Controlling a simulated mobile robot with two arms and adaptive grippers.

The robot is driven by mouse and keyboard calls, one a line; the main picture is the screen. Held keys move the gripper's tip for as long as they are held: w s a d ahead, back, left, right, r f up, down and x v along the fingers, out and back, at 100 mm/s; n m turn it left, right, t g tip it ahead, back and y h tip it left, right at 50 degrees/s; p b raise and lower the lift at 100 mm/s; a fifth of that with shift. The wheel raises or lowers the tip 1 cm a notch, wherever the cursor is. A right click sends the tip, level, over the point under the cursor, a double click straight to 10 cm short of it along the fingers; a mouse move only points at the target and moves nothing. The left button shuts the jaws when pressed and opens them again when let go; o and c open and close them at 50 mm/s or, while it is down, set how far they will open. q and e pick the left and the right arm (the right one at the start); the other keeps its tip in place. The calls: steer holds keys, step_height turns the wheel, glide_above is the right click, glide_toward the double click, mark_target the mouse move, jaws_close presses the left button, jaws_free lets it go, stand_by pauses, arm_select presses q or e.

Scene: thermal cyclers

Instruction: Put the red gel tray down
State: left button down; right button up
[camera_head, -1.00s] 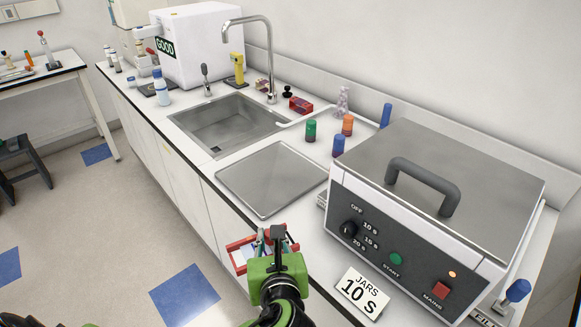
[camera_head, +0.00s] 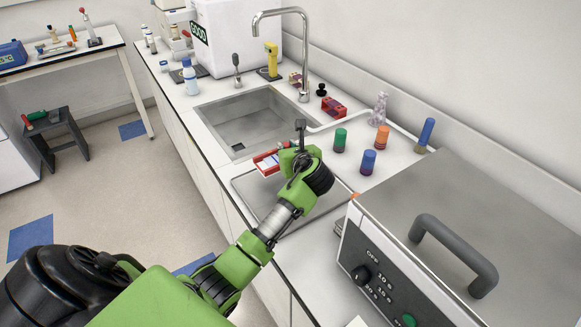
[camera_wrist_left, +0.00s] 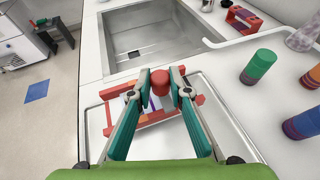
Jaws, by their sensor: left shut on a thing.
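The red gel tray (camera_head: 266,164) is an open red frame with pale and bluish contents and a round red grip on top. It is over the flat metal draining plate (camera_head: 328,192) beside the sink. In the left wrist view, the tray (camera_wrist_left: 123,128) sits under my fingers, with the plate (camera_wrist_left: 222,112) around it. My left gripper (camera_wrist_left: 161,80) is shut on the round grip; it also shows in the head view (camera_head: 292,150), where it partly hides the tray. I cannot tell whether the tray touches the plate. My right gripper is not in view.
The sink (camera_head: 245,120) with its tall tap (camera_head: 305,55) lies behind the plate. Green (camera_head: 340,140), blue (camera_head: 368,162) and orange (camera_head: 382,138) capped jars stand to the right. A grey-lidded machine (camera_head: 470,200) is at the near right. Bare plate shows around the tray.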

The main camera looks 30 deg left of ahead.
arm_select(q)
steer(key=shift+s+f, duration=0.15)
steer(key=shift+f, duration=2.75)
steer(key=shift+w+f, duration=0.15)
steer(key=shift+w, duration=0.05)
steer(key=c, duration=1.9)
jaws_free()
